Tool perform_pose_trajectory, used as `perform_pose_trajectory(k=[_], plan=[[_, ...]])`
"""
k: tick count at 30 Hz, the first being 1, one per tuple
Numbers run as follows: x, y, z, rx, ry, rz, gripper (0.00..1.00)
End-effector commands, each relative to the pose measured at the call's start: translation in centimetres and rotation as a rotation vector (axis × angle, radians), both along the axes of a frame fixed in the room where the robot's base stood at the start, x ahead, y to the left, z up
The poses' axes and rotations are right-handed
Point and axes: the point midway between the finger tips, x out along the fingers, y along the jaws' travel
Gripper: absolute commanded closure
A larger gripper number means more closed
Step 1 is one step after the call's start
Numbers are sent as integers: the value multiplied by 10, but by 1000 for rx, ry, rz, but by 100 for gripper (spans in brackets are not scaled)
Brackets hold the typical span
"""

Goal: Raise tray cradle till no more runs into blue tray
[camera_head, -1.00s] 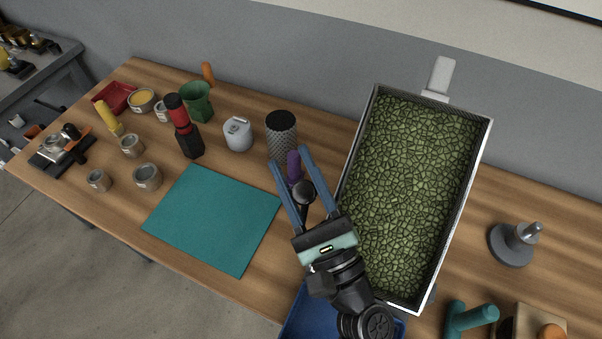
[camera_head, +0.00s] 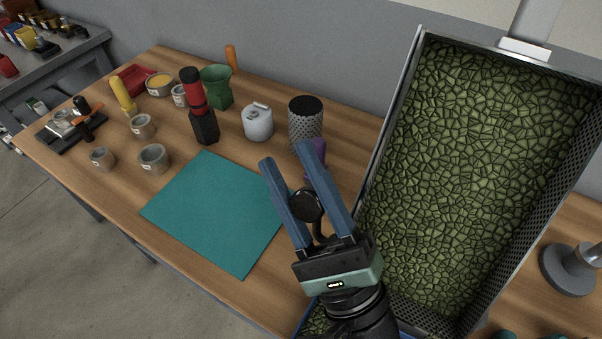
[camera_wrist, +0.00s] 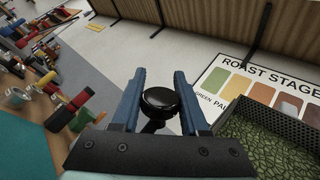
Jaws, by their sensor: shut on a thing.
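The tray cradle (camera_head: 398,97) is a long metal tray with perforated walls, tilted with its far end high and its near end low. A layer of green beans (camera_head: 465,165) covers its floor. My gripper (camera_head: 290,158) is shut on a black round knob (camera_head: 307,205) at the cradle's left side; the knob also shows between the fingers in the wrist view (camera_wrist: 160,101). The blue tray (camera_head: 302,320) lies below the cradle's low end, mostly hidden by my wrist. Some green beans (camera_head: 319,322) show in it. Whether beans are still running is hidden.
A teal mat (camera_head: 215,210) lies left of my gripper. A perforated dark cylinder (camera_head: 305,118), a purple object (camera_head: 316,160), a white canister (camera_head: 258,122) and several cups and tools stand behind. A grey weighted stand (camera_head: 570,268) is at right.

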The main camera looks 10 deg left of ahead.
Motion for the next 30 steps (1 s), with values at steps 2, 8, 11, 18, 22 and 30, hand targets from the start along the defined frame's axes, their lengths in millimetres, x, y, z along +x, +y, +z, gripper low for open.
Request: perform_pose_trajectory(k=[2,8,11,18,22,30], plan=[[-2,1,-5,-5,-6,3,100],[-3,2,-4,-10,-17,2,100],[-3,2,-4,-11,-18,2,100],[-3,2,-4,-11,-17,1,100],[-3,2,-4,-10,-18,1,40],[-3,1,-2,-9,-21,0,27]])
